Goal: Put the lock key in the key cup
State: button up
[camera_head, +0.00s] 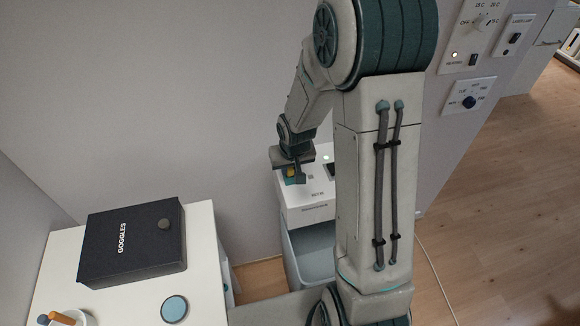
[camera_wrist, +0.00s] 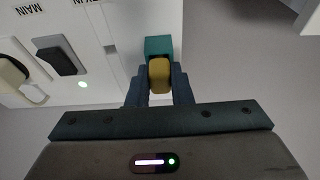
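The lock key, a yellow rounded piece (camera_wrist: 159,76), is between my gripper's fingers, which meet it on both sides. My gripper (camera_wrist: 159,90) is also seen in the camera_head view (camera_head: 293,172), at the white unit's near left corner. A teal block (camera_wrist: 158,46) sits right at the yellow piece's far end, against the unit's side. Whether the key is inside this block is hidden. A white round cup (camera_head: 86,320), perhaps the key cup, is cut off at the lower left with an orange-brown item in it.
The white unit (camera_head: 308,208) carries a dark switch (camera_wrist: 61,56) and a green light. A black GOGGLES box (camera_head: 135,245) and a teal disc (camera_head: 174,309) lie on the white table (camera_head: 206,230). A light bin (camera_head: 312,257) stands under the unit. Wall switches are at the upper right.

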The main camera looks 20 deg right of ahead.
jog(key=o, duration=0.4)
jog(key=shift+r, duration=0.1)
jog(key=v, duration=1.1)
jog(key=s+r, duration=0.3)
jog(key=s, duration=0.2)
jog(key=s+r, duration=0.3)
jog(key=s, duration=0.3)
jog(key=s+r, duration=0.3)
jog(key=s, duration=0.3)
jog(key=shift+r, duration=0.15)
